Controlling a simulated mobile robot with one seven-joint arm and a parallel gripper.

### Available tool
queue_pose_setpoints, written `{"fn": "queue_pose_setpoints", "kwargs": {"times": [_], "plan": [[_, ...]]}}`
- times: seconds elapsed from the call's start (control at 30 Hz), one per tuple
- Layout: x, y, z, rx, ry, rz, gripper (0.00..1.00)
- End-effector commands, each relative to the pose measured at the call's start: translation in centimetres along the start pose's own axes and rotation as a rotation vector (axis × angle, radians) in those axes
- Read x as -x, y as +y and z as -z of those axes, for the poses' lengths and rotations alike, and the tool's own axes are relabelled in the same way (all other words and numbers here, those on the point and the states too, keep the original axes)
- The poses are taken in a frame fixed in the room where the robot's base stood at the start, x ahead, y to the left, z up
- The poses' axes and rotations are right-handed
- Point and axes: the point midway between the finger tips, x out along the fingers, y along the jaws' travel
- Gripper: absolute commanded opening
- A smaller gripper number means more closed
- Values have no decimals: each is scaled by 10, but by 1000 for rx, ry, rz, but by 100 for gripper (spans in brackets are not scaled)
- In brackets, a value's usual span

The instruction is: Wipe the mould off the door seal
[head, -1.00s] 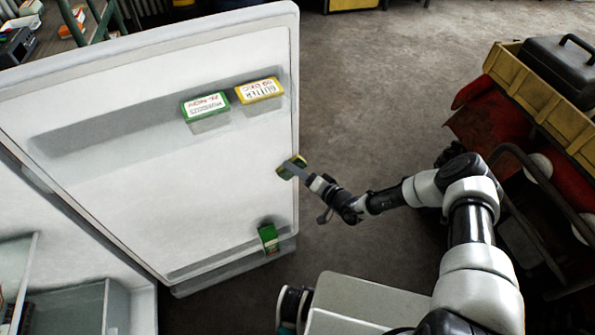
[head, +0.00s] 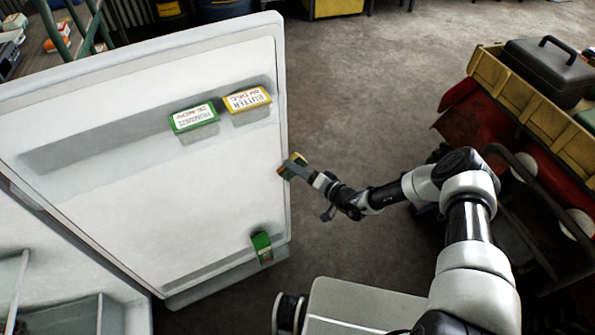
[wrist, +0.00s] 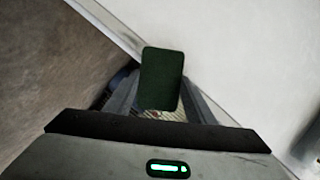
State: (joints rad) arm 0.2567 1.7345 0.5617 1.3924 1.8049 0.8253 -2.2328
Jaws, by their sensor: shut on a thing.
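The open fridge door (head: 130,190) fills the left of the head view, its white inner face towards me. Its grey seal (wrist: 108,26) runs as a strip along the door edge in the wrist view. My gripper (head: 293,168) is shut on a small sponge (wrist: 162,78) with a dark green face; yellow and green show on it in the head view. The sponge is at the door's free right edge, about mid-height. I cannot tell whether it touches the seal. I cannot make out any mould.
Two labelled tubs, green (head: 193,118) and yellow (head: 247,99), sit on the upper door shelf. A green carton (head: 261,247) stands low on the door. A red quad (head: 475,125) with a yellow crate stands at right. Concrete floor (head: 370,90) between is clear.

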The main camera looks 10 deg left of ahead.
Motion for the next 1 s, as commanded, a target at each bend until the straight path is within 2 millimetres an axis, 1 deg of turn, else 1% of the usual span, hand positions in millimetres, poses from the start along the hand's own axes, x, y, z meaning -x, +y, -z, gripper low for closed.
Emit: {"fn": "queue_pose_setpoints", "kwargs": {"times": [0.03, 0.07, 0.23, 0.6, 0.7, 1.0], "plan": [[0, -5, 4, 0, 3, 2, 32], [0, -6, 4, 0, 3, 3, 32], [-2, -10, 0, -1, 2, 4, 32], [-12, -28, -27, -2, -1, 5, 32], [-13, -27, -30, -1, 1, 4, 32], [-11, -26, -30, -1, 1, 3, 32]]}}
